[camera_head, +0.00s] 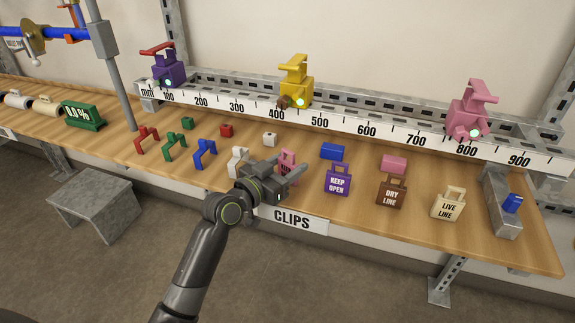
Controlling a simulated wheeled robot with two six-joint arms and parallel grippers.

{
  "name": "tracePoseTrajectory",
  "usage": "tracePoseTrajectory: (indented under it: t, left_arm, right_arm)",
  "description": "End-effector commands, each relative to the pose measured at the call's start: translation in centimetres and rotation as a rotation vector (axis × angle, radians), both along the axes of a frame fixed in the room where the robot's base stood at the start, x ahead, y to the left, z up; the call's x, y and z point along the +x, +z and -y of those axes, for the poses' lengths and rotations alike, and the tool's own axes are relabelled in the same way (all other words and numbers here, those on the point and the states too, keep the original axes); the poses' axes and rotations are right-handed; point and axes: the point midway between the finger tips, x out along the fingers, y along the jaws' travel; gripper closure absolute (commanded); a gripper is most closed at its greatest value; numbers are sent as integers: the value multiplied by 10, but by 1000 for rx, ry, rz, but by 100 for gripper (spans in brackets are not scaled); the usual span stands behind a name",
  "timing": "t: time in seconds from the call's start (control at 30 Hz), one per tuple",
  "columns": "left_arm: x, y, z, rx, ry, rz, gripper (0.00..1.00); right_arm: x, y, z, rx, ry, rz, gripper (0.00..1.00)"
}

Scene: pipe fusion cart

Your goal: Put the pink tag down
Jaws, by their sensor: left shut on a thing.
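The pink tag (288,156) is in the camera_head view, over the wooden shelf, left of the purple tag. My left gripper (285,172) is shut on it, and the fingers and wrist hide its lower part. Most of the tag's lettering cannot be read. I cannot tell whether its bottom edge touches the shelf. My right gripper is out of view.
Right of the pink tag stand a purple "KEEP OPEN" tag (338,181), a brown "DRY LINE" tag (391,194) and a cream "LIVE LINE" tag (449,206). A white clip (237,160) is close on the left. A blue block (332,152) lies behind.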

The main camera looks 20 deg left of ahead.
Motion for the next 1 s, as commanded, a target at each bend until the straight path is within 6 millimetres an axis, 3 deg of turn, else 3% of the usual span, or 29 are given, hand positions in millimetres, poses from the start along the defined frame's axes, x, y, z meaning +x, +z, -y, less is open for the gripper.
tracePoseTrajectory:
  t: [0.07,0.1,0.23,0.63,1.0]
  left_arm:
    - [0,-4,0,0,0,0,71]
    - [0,-2,0,0,0,0,46]
    - [0,-2,0,0,0,0,29]
    - [-1,2,-1,0,0,-1,28]
    - [-69,-1,-32,4,1,-2,28]
  right_arm:
    - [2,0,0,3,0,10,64]
    - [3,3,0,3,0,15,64]
    - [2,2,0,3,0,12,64]
    - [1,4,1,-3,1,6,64]
    - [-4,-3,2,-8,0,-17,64]
